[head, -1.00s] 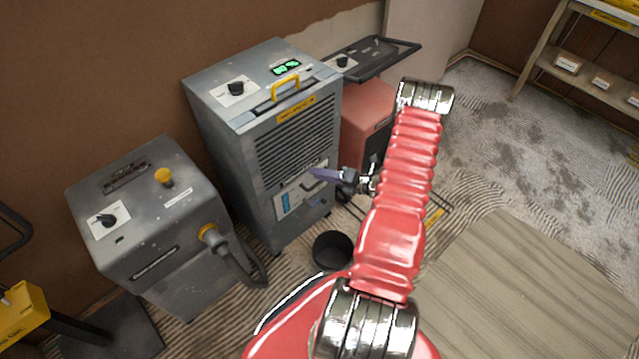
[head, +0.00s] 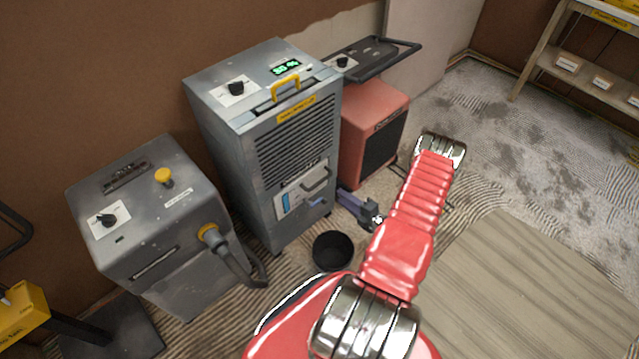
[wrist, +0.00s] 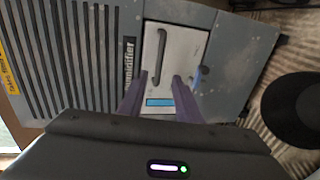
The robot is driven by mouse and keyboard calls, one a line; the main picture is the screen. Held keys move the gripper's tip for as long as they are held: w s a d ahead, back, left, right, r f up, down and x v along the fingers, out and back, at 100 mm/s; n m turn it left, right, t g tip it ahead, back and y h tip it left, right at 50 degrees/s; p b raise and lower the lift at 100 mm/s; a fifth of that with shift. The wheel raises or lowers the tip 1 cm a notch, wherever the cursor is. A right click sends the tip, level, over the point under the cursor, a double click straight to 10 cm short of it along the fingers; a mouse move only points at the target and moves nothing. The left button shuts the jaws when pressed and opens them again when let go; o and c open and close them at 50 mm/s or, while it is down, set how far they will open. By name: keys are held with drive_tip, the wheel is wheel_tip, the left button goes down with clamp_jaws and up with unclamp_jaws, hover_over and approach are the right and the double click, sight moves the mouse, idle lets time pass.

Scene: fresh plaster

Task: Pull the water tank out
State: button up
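The water tank (head: 291,204) is a pale panel low in the front of the grey dehumidifier (head: 262,140), with a dark bar handle (head: 318,184) and a blue level window. It appears seated in the body. In the wrist view the tank (wrist: 175,55) is ahead of my gripper, turned sideways, with its handle (wrist: 161,57) beyond the fingertips. My gripper (wrist: 160,77) is open, with two purple fingers apart and nothing between them. In the head view my gripper (head: 342,192) is just right of the tank. A small blue part (wrist: 201,75) is beside the tank.
A black bucket (head: 333,251) stands on the floor before the dehumidifier. A grey machine with a hose (head: 150,230) stands left, a red heater (head: 368,135) right. A shelf (head: 570,60) is at the back right. A wooden board (head: 540,290) lies on the floor.

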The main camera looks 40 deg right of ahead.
sight(320, 182)
drive_tip(key=x, duration=1.3)
drive_tip(key=shift+w, duration=0.4)
drive_tip(key=shift+c, duration=0.5)
clamp_jaws()
drive_tip(key=shift+f, duration=0.1)
drive_tip(key=shift+a, duration=0.1)
drive_tip(key=shift+s, duration=0.15)
